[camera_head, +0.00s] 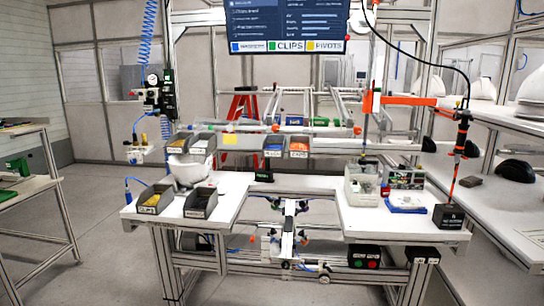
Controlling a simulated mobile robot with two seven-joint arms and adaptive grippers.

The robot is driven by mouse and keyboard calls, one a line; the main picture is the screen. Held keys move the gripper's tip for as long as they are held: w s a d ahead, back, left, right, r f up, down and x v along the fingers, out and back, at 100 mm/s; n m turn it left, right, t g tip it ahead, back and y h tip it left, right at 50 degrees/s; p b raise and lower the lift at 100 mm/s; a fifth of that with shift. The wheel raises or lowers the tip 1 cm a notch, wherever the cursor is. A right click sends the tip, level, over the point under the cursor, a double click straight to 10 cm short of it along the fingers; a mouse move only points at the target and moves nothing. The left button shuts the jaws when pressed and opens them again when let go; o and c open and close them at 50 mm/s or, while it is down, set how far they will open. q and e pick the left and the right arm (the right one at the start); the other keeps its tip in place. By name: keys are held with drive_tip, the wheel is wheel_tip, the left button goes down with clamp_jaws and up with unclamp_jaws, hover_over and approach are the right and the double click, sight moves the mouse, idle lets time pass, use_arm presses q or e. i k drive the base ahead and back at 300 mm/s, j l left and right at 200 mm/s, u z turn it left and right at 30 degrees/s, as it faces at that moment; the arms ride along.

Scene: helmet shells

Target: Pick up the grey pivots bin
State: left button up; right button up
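Several grey bins are in the head view, and their small labels are too blurred to read, so I cannot tell for sure which is the pivots bin. One grey bin (166,206) with yellow contents stands at the left front of the white workbench (232,202). A second grey bin (197,213), dark inside, stands just to its right. More grey bins (203,149) sit on the raised rail behind, and two there hold blue and orange parts (299,146). Neither of my grippers shows.
A white helmet shell (188,172) stands behind the front bins. A screen (288,25) hangs above, with a yellow mark beside "PIVOTS". Grey boxes (361,187), a blue-and-white item (407,201) and a black block (449,216) occupy the bench's right. Floor at left front is clear.

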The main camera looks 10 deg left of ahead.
sight(202, 202)
drive_tip(key=i+j+z, duration=0.1)
drive_tip(key=i+j, duration=0.45)
drive_tip(key=j, duration=0.2)
drive_tip(key=i+j+z, duration=0.25)
drive_tip(key=i+j, duration=0.25)
drive_tip(key=j, duration=0.25)
